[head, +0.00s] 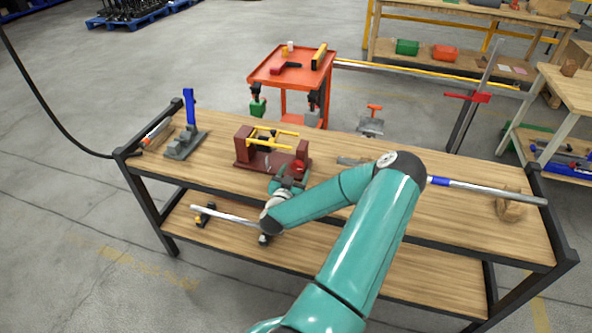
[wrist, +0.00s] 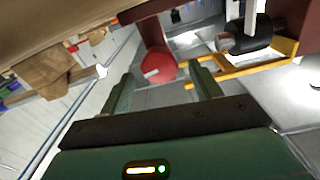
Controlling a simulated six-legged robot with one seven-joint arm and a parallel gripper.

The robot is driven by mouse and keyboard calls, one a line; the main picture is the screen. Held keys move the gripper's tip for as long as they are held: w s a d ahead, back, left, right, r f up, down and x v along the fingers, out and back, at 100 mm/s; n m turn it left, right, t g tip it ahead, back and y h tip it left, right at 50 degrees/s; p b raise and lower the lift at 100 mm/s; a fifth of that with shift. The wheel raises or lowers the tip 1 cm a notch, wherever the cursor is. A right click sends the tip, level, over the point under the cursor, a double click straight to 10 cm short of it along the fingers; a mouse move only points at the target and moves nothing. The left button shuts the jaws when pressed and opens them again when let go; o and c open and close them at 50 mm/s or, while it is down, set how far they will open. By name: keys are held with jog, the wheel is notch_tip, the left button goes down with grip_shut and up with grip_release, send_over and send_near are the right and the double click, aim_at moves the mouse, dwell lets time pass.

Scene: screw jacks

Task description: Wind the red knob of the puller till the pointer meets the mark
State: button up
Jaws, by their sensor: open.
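The puller (head: 243,150) stands on the wooden bench top, with dark red end blocks and a yellow frame (head: 262,133). Its red knob (head: 299,166) is on the right end block, close to my gripper (head: 290,180). In the wrist view the round red knob (wrist: 158,66) carries a pale stripe and appears between the tips of my gripper's two green fingers (wrist: 161,74). The fingers are open, with a gap on each side of the knob. The yellow frame (wrist: 265,68) and a black cylinder (wrist: 250,40) lie to the right. I cannot make out the pointer or the mark.
A blue and grey tool (head: 185,143) stands left of the puller on the bench (head: 430,215). A long silver bar with a blue band (head: 440,181) lies at the right, near a wooden block (head: 509,207). An orange cart (head: 266,76) stands behind.

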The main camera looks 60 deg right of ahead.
jog(key=shift+w+d, duration=0.2)
jog(key=shift+d, duration=0.85)
jog(key=c, duration=1)
